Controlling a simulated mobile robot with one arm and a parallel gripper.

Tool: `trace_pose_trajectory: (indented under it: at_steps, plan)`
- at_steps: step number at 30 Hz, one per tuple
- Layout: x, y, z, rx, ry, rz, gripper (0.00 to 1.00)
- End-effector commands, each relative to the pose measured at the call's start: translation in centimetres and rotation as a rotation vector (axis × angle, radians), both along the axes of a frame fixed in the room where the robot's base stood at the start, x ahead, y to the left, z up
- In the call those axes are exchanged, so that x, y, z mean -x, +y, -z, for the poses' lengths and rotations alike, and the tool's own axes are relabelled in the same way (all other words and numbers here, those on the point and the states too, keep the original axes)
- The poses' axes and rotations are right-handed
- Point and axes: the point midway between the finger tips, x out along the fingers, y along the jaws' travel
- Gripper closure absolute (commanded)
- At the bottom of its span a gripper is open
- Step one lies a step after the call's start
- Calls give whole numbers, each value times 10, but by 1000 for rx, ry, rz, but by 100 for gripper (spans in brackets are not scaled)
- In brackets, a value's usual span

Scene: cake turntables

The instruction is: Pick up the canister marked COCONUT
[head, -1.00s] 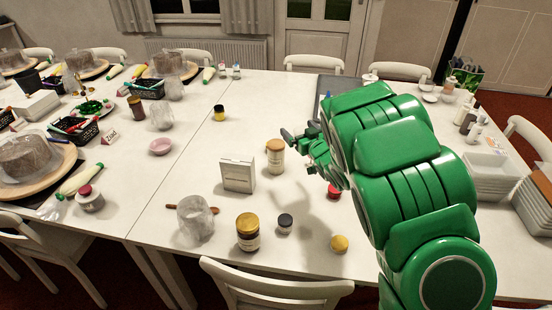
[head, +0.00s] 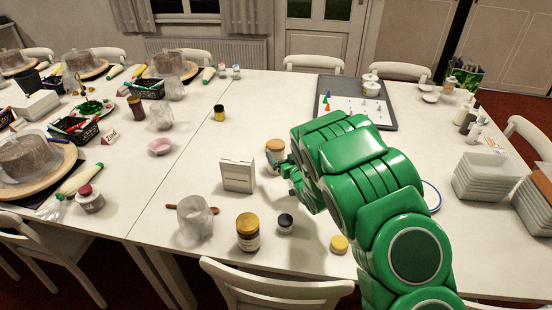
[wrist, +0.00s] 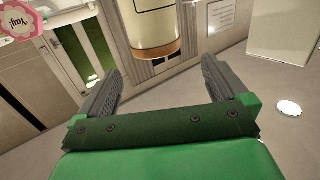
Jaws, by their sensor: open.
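A pale canister with an orange-brown lid (head: 275,148) stands on the table in the head view, right of a white carton. Its label is too small to read there, so I cannot confirm COCONUT. My gripper (head: 290,171) is close to its right front side and partly covers it. In the wrist view, my gripper (wrist: 159,82) is open, with nothing between its two dark fingers. A cream cylinder with a tan-brown end (wrist: 155,48), seemingly the same canister, lies ahead beyond the fingertips, cut off by the top edge.
The white carton (head: 238,175) stands just left of the canister. In front are a gold-lidded jar (head: 248,232), a dark-lidded jar (head: 285,222), a small yellow-lidded jar (head: 339,244) and a clear bag (head: 194,219). A grey tray (head: 385,120) is behind. Table left of the carton is fairly clear.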

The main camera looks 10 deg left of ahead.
Motion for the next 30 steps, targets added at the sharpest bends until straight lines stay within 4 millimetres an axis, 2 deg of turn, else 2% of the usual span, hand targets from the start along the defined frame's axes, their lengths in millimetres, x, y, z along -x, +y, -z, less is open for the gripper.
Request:
trace_pose_trajectory:
  at_steps: [1,5,23,30]
  plan:
    - [0,0,7,-1,3,1,0]
    - [0,0,15,-2,1,1,0]
    - [-26,17,18,-3,-2,-1,0]
    - [-45,26,22,-2,-1,-1,0]
